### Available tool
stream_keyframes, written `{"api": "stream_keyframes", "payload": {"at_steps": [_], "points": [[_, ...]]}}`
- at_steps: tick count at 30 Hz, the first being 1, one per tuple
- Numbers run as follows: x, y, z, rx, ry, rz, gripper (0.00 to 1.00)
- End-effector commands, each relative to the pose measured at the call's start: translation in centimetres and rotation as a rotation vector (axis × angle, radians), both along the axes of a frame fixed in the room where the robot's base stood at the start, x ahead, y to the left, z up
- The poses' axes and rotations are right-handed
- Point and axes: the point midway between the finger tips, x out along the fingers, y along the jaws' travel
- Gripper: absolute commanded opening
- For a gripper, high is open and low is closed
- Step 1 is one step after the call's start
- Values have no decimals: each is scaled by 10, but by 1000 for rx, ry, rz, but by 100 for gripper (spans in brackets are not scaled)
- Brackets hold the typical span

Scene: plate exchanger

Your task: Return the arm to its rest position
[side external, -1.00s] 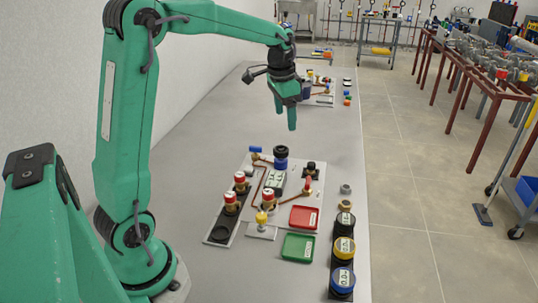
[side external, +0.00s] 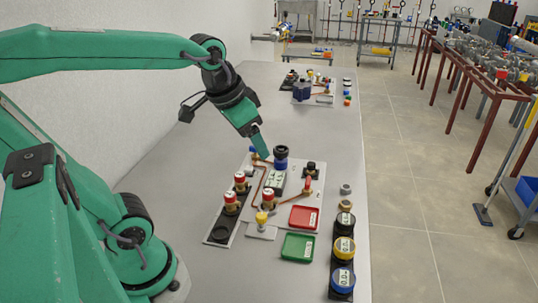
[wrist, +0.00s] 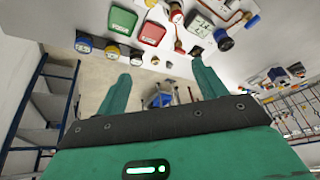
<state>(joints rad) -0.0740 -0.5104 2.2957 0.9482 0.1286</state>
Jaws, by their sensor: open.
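In the side view one finger mostly hides the other. My arm leans back to the left, with its upper link nearly level. I cannot tell the exact height of the fingertips above the board.
Red-capped valves (side external: 231,200) stand on a dark strip. A second board (side external: 315,97) stands farther back. The left bench area is clear.

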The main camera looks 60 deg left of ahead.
Motion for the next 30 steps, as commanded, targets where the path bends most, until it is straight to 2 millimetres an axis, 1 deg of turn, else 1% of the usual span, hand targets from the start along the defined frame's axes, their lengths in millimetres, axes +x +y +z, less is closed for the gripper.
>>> {"api": "stream_keyframes", "payload": {"at_steps": [1,6,12,17,30], "points": [[-9,-4,-2,-6,-16,4,70],[-34,-14,-12,-30,-55,23,70],[-50,-20,-21,-49,-82,38,70],[-53,-21,-23,-53,-86,42,70],[-53,-21,-23,-53,-85,42,70]]}}
